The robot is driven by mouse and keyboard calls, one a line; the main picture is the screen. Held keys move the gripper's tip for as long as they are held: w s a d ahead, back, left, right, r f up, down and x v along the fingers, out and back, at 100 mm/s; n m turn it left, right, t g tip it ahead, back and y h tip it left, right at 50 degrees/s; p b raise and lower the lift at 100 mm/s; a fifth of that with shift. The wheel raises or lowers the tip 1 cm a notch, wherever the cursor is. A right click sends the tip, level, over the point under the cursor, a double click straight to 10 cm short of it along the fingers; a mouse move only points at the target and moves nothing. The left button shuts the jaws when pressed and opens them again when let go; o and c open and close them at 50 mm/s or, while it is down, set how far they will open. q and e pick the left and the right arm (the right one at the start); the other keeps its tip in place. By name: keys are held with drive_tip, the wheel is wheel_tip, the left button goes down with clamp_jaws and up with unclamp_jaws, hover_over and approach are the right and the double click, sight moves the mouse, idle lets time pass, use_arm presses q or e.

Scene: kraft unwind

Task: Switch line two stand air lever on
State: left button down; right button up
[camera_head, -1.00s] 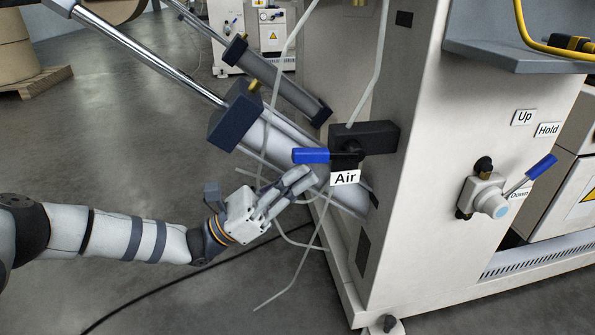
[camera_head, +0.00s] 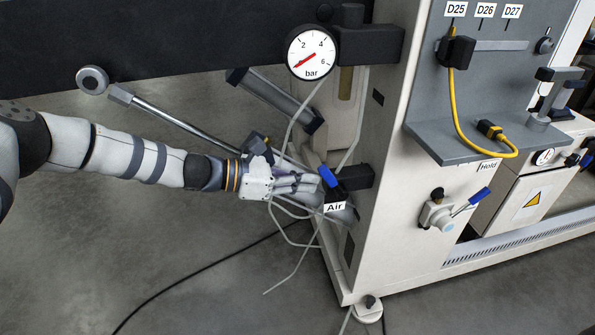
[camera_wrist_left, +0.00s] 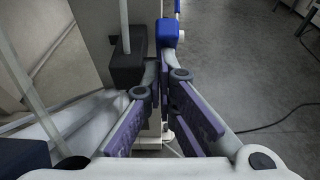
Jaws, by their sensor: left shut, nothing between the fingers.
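The air lever has a blue handle (camera_head: 328,177) on a black valve block (camera_head: 355,177) at the machine's left corner, above a white "Air" label (camera_head: 334,208). The handle is tilted steeply, its upper end leaning left. My left gripper (camera_head: 318,184) is shut and empty, its fingertips close beside the handle's left side; I cannot tell whether they touch. In the left wrist view the blue handle (camera_wrist_left: 170,33) shows just beyond the fingertips, with the black block (camera_wrist_left: 127,70) to its left. My right gripper is not in view.
A pressure gauge (camera_head: 313,53) hangs above, its red needle toward the lower left. Thin pale hoses (camera_head: 292,262) hang around the gripper. A second blue-handled valve (camera_head: 440,214) is on the front panel. A grey shelf (camera_head: 440,148) carries a yellow cable.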

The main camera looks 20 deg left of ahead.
sight(324, 164)
use_arm(q)
drive_tip(key=d+r+g+y+p, duration=0.1)
drive_tip(key=w+r+y+p, duration=0.1)
drive_tip(key=p, duration=0.1)
drive_tip(key=d+r+g+y+p, duration=0.1)
drive_tip(key=y, duration=0.1)
drive_tip(key=shift+w+d+r+g+p, duration=0.2)
drive_tip(key=shift+w+d+g+p, duration=0.1)
drive_tip(key=shift+w, duration=0.1)
drive_tip(key=shift+w+d, duration=0.2)
drive_tip(key=shift+d, duration=0.15)
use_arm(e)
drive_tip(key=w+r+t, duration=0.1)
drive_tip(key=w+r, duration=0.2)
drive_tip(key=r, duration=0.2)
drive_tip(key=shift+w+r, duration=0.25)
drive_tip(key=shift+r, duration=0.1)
use_arm(q)
drive_tip(key=shift+d+r, duration=0.1)
drive_tip(key=shift+d, duration=0.05)
drive_tip(key=shift+p, duration=0.3)
